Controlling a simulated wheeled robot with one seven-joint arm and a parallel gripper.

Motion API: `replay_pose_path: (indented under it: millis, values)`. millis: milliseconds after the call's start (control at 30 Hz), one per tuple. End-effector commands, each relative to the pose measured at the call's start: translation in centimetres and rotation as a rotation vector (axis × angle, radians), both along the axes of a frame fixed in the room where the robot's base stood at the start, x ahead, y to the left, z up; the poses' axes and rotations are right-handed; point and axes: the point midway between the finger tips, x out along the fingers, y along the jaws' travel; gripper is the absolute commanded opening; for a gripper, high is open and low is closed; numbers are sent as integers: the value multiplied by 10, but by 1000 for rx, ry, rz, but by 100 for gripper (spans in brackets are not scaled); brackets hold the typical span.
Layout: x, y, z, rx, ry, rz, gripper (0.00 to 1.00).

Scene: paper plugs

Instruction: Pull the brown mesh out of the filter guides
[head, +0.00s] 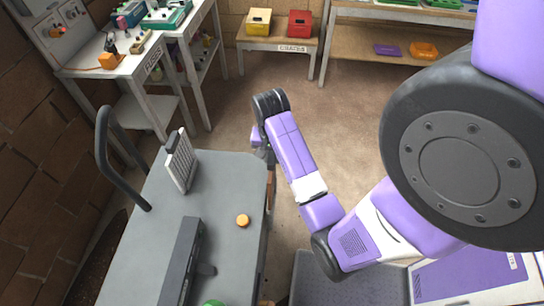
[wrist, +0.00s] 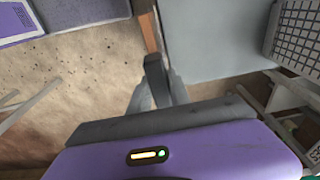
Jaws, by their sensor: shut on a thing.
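The brown mesh (head: 271,186) shows as a narrow brown strip, nearly edge-on, along the right side of the grey cart. In the wrist view, the brown strip (wrist: 149,30) runs beside the cart's edge. A dark grey tab (wrist: 154,68) stands at its near end. My gripper (wrist: 156,92) is shut on this tab, with one finger on each side. In the head view my gripper (head: 264,150) is at the cart's far right corner, partly hidden by my wrist. The filter guides cannot be made out clearly; the mesh's face is hidden.
The grey cart top (head: 220,185) holds a white grid panel (head: 181,160), a dark bar (head: 182,262) and an orange knob (head: 243,220). A black handle (head: 108,155) rises at its left. Benches stand behind. Open floor (head: 225,110) lies beyond the cart.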

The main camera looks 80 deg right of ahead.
Motion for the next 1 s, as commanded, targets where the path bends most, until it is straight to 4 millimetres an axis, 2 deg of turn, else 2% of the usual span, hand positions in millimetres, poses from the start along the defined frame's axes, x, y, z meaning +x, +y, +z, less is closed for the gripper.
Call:
replay_pose_path:
  millis: [533,833,1000]
  values:
    - [0,-1,27,-2,-1,-1,0]
    - [0,0,27,-1,0,0,0]
    - [0,0,16,0,0,0,0]
